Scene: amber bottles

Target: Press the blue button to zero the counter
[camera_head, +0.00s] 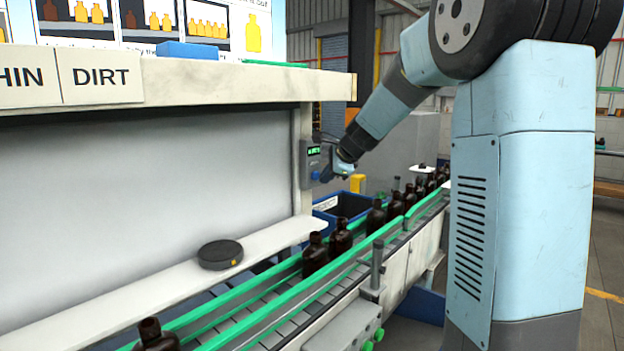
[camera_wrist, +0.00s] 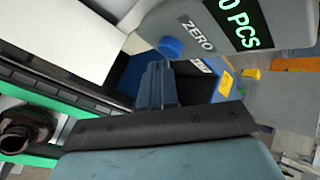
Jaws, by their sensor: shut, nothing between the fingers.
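The counter is a grey box on the post at the end of the shelf in the head view (camera_head: 311,158), with a green lit display. In the wrist view the counter (camera_wrist: 205,22) shows large, tilted, with the word ZERO and a display whose visible part reads "0 PCS". The round blue button (camera_wrist: 171,47) sits beside ZERO; it also shows small low on the box in the head view (camera_head: 315,176). My gripper (camera_wrist: 157,66) is shut and empty. Its tips appear just short of the button; I cannot tell whether they touch. It also shows in the head view (camera_head: 327,174).
Several amber bottles (camera_head: 315,255) stand on the conveyor between green rails (camera_head: 290,297). A blue bin (camera_head: 342,205) lies below the counter. A dark round puck (camera_head: 220,254) rests on the white ledge (camera_head: 150,282).

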